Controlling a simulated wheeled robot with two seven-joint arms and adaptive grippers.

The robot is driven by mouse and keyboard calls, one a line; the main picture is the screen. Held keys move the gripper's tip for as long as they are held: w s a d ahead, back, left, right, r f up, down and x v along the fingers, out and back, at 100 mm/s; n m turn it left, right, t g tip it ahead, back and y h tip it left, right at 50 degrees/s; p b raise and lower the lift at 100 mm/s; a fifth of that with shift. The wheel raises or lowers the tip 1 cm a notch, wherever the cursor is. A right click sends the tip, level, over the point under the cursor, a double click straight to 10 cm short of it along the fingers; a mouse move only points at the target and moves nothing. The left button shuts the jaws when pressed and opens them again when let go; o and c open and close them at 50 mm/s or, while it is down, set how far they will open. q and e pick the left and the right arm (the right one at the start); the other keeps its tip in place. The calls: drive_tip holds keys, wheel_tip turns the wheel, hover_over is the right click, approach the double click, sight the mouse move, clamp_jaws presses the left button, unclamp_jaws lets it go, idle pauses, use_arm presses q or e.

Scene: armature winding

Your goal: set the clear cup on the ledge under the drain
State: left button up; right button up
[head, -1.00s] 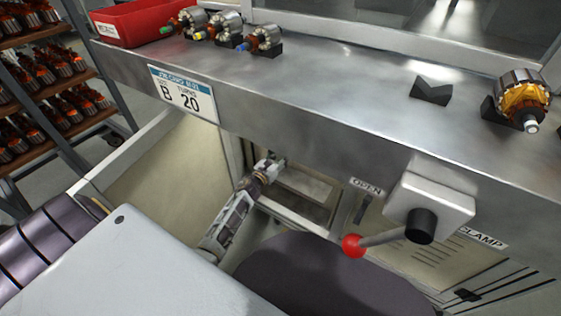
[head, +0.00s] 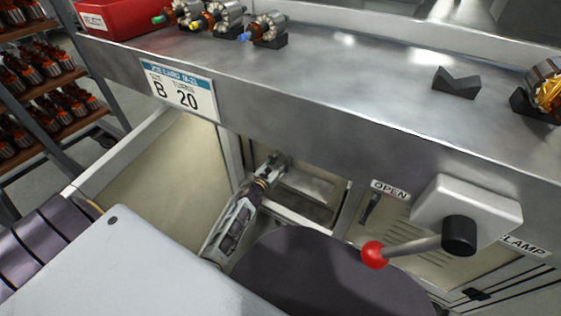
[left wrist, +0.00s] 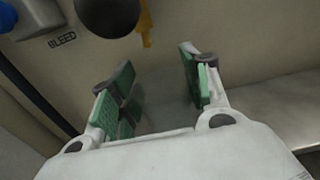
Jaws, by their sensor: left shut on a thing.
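My left gripper (head: 279,160) reaches into the open recess under the bench. In the left wrist view its green-padded fingers (left wrist: 160,90) stand apart, shut on the clear cup (left wrist: 165,98), which shows only as a faint, see-through shape between the pads. Its rim and base are hard to make out. A pale ledge (left wrist: 280,105) runs along the right of the wrist view. A yellow piece (left wrist: 146,25), which may be the drain, hangs beyond the fingers, beside a dark round knob (left wrist: 107,12). I cannot tell whether the cup touches the ledge. My right gripper is not in view.
The steel bench (head: 330,95) overhangs the recess. A clamp lever with a red ball (head: 375,254) sticks out to the right. A "BLEED" label (left wrist: 62,40) and a blue part (left wrist: 6,17) are near the knob. A rack of armatures (head: 40,100) stands left.

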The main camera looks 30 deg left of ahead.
use_arm(q)
drive_tip(key=shift+f, duration=0.15)
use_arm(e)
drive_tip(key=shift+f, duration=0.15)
use_arm(q)
drive_tip(key=o, duration=0.9)
drive_tip(key=shift+r, duration=0.25)
drive_tip(key=shift+s+a+p, duration=0.2)
drive_tip(key=shift+s+p, duration=1.3)
drive_tip(key=shift+s, duration=4.5)
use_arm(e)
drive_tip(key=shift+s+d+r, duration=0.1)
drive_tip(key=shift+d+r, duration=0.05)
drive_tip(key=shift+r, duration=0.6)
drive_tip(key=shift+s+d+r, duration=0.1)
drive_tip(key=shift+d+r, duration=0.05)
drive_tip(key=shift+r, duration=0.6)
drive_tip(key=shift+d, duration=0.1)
